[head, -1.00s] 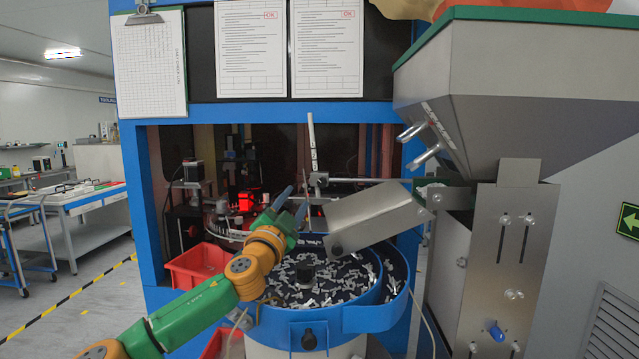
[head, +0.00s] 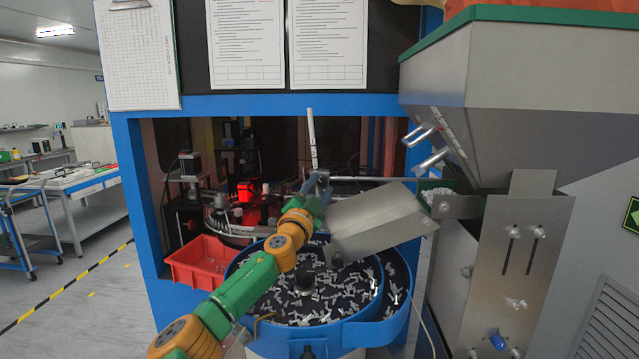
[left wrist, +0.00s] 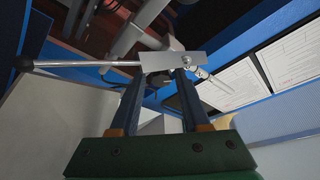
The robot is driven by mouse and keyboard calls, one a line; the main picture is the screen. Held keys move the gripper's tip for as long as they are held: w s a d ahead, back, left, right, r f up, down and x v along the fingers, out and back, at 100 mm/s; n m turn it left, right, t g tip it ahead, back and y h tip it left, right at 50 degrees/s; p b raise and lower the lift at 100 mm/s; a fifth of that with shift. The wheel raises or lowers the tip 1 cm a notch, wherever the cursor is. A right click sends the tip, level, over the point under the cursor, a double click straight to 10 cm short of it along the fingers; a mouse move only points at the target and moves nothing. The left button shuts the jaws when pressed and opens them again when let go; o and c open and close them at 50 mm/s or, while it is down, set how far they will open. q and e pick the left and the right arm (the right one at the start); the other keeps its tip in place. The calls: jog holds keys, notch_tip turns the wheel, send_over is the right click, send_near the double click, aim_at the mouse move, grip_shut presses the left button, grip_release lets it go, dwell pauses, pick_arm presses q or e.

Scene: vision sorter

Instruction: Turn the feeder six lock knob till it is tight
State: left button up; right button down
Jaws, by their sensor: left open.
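My left gripper (head: 319,180) reaches over the bowl feeder (head: 395,322) to a metal cross clamp on rods behind it. In the left wrist view the gripper's two dark fingers (left wrist: 156,85) are apart, with the silver clamp block (left wrist: 158,62) at their tips. A bright screw or pin sits on the block near the right fingertip. Whether the fingers touch the block I cannot tell. No label marks a feeder six knob; which part is the lock knob is unclear. A thin rod (left wrist: 85,63) runs left from the block to a rounded end. My right gripper is not in view.
A metal chute (head: 375,222) slopes over the bowl just right of my gripper. A large hopper (head: 520,85) stands at right, with a blue knob (head: 498,341) on its stand. A red bin (head: 200,262) is at left. The blue frame (head: 270,106) crosses above.

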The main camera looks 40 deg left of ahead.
pick_arm(q)
jog(key=shift+r, duration=0.1)
jog(key=shift+s+d, duration=0.1)
jog(key=shift+c, duration=0.4)
grip_shut()
jog(key=shift+r, duration=0.1)
